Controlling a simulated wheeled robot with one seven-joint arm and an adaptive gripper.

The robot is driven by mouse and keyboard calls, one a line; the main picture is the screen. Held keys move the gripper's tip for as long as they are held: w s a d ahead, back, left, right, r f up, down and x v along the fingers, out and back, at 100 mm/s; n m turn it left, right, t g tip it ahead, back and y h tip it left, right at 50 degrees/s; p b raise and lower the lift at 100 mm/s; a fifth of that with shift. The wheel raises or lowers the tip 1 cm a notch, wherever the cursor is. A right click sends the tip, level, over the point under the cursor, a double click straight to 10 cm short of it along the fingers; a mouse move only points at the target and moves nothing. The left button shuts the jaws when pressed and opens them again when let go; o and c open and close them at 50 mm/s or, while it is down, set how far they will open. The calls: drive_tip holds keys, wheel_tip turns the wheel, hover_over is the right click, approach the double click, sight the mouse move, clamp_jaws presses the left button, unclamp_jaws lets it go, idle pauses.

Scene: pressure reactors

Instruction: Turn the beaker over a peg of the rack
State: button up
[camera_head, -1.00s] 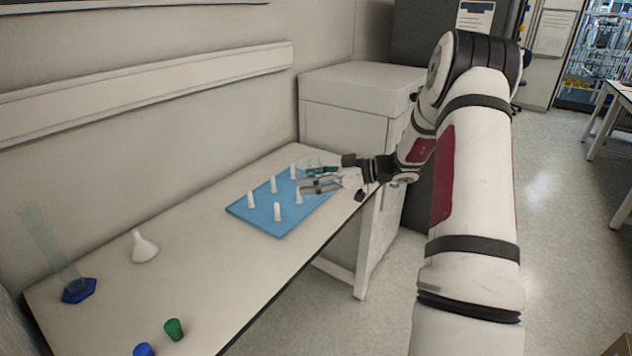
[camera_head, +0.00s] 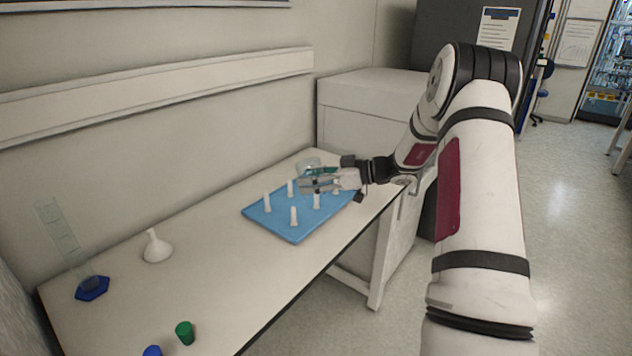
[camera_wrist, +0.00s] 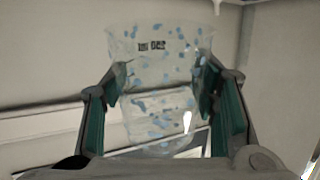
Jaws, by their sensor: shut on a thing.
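A clear beaker (camera_wrist: 158,75) with dark print and bluish specks sits between the two fingers of my gripper (camera_wrist: 163,105) in the wrist view. The fingers are shut on its sides. In the head view the beaker (camera_head: 308,166) is faint, at the far end of the rack, and my gripper (camera_head: 318,177) is above that end. The rack is a blue board (camera_head: 270,228) with several white upright pegs, such as a near peg (camera_head: 294,216). The gripper partly hides the far pegs. I cannot tell whether the beaker touches a peg.
A white funnel (camera_head: 156,247) and a clear cylinder with a blue base (camera_head: 92,289) stand on the left of the table (camera_head: 215,275). A green stopper (camera_head: 185,333) and a blue stopper (camera_head: 152,351) are near the front. A wall and a white cabinet (camera_head: 365,110) border the table.

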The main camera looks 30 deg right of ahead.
drive_tip(key=shift+w+a+f+b, duration=0.6)
drive_tip(key=shift+w+a+b, duration=1)
drive_tip(key=shift+w, duration=2.65)
hover_over(295, 208)
drive_tip(key=w+a, duration=0.1)
drive_tip(key=w, duration=0.1)
drive_tip(key=shift+f, duration=2.2)
drive_tip(key=shift+s+f+b, duration=0.2)
drive_tip(key=shift+f+b, duration=2.5)
drive_tip(key=shift+f, duration=1.4)
drive_tip(key=shift+a, duration=0.1)
drive_tip(key=o, duration=1.4)
drive_tip(key=v, duration=1.2)
